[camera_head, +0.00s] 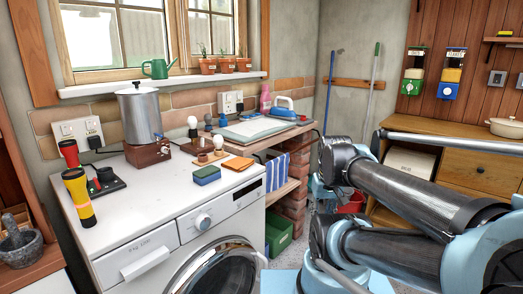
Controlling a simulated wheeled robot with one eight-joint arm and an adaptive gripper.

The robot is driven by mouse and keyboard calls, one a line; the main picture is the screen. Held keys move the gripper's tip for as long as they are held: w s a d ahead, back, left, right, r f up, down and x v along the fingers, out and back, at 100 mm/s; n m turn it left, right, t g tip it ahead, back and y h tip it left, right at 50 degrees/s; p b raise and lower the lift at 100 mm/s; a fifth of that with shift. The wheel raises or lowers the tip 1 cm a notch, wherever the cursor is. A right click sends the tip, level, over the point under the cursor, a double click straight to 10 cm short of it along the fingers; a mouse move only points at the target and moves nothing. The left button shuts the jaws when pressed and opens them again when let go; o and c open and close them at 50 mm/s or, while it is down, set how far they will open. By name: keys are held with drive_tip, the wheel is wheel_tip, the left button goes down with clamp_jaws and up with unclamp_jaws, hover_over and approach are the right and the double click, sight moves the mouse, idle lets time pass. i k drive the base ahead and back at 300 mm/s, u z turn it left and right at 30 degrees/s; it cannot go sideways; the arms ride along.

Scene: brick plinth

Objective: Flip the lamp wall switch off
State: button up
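Two small dark-framed plates (497,78) (520,81), which look like wall switches, are on the wooden panel wall at the far right. I cannot tell which is the lamp's, or whether either is on or off. Other white wall plates are on the left wall (80,130) and under the window (230,102); they look like sockets with plugs. Round white bulbs (192,122) (218,141) stand on the washing machine top. My arm's dark and light-blue links fill the lower right, but my gripper is not visible.
The washing machine (150,205) carries a metal pot (140,115), torches (79,198) and small blocks. A wooden drawer cabinet (470,165) stands below the panel wall with a cream pot (508,127) on it. Two dispensers (413,72) (452,73) hang left of the plates.

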sight(89, 123)
drive_tip(key=u, duration=2.05)
drive_tip(key=k, duration=0.15)
drive_tip(key=z, duration=0.15)
drive_tip(key=i, duration=0.15)
drive_tip(key=z, duration=0.05)
